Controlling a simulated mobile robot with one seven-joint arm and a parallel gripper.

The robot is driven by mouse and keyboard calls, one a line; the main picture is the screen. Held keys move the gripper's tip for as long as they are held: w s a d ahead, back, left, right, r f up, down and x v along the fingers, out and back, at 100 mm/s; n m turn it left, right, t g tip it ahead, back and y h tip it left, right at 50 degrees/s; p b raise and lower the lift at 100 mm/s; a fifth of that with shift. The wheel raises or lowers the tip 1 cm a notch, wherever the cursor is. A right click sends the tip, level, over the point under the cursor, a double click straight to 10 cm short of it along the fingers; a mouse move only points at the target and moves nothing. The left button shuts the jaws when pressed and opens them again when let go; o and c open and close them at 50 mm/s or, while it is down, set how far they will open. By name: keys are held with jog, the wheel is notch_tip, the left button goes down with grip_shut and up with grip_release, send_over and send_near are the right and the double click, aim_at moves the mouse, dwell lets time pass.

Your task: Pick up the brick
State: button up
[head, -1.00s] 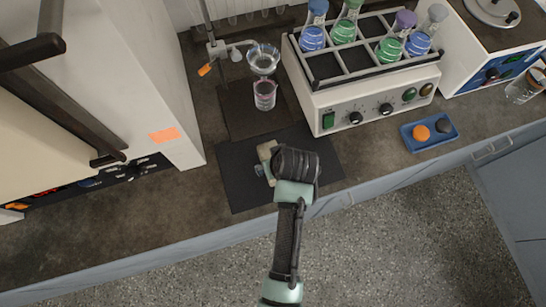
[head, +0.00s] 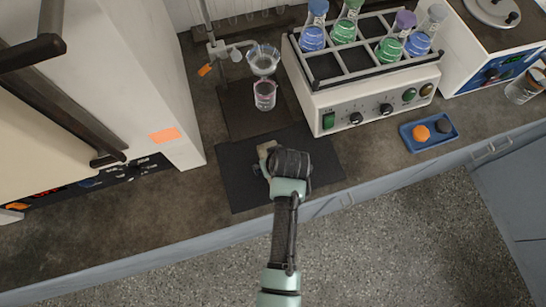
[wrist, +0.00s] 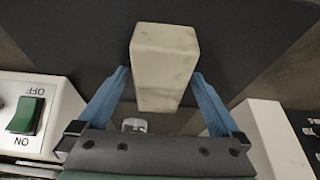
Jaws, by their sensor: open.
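The brick (wrist: 165,60) is a pale, off-white block with faint grey marks. In the head view the brick (head: 265,150) shows as a small beige patch by the dark mat's middle, mostly hidden by my wrist. My gripper (wrist: 160,74) is open, with one blue finger on either side of the brick in the wrist view. The fingertips are close to its sides. I cannot tell whether they touch it.
The brick is over a black mat (head: 240,190) on the brown bench. A beaker (head: 264,95) stands under a funnel (head: 263,60) behind it. A shaker with flasks (head: 370,100) is at right, a white cabinet (head: 165,90) at left. A blue tray (head: 408,138) lies farther right.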

grip_shut()
dwell(0.3)
